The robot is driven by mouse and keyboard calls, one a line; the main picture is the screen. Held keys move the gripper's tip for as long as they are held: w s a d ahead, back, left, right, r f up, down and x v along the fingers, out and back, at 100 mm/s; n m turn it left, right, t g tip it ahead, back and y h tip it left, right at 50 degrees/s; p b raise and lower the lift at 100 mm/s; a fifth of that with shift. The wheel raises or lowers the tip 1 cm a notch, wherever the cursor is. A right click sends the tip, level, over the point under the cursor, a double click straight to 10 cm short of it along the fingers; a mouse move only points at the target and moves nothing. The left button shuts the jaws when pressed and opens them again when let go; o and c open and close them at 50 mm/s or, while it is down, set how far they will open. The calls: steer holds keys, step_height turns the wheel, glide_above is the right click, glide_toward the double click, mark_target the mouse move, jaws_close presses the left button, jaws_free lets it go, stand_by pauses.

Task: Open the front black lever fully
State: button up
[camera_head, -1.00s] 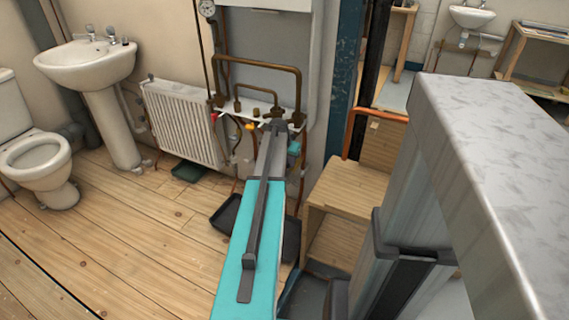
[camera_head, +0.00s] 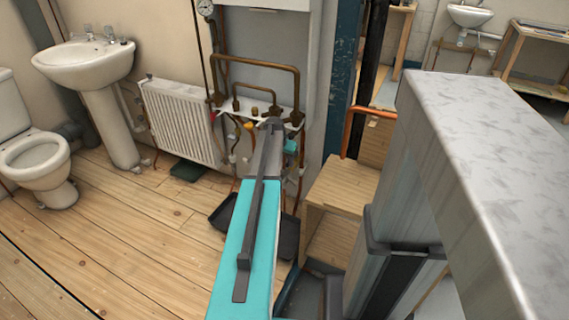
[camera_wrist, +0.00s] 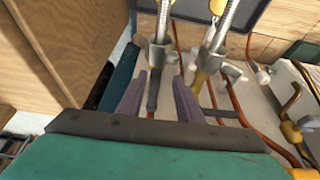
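In the wrist view, a narrow dark lever (camera_wrist: 153,92) hangs below a grey metal valve (camera_wrist: 161,53). It appears between the two purple-grey fingers of my gripper (camera_wrist: 157,97). The fingers are spread, with gaps visible on both sides of the lever; I cannot tell whether either touches it. A second valve (camera_wrist: 212,59) with a yellow lever (camera_wrist: 200,80) is just right of the right finger. In the head view, my gripper end (camera_head: 270,125) is at the pipework below the wall cabinet, and my arm hides the black lever there.
Copper pipes (camera_head: 257,62) and a yellow handle (camera_head: 248,126) are close to my gripper. A white radiator (camera_head: 181,121) stands left of them. A wooden box step (camera_head: 340,186) is to the right. A wooden panel (camera_wrist: 60,45) fills the wrist view's upper left.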

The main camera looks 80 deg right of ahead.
steer(key=shift+s+a+r, duration=0.15)
steer(key=shift+a+r, duration=0.05)
steer(key=shift+r, duration=0.5)
steer(key=p+v, duration=0.2)
steer(key=v, duration=1)
steer(key=shift+w+a+r, duration=0.15)
steer(key=shift+w, duration=0.1)
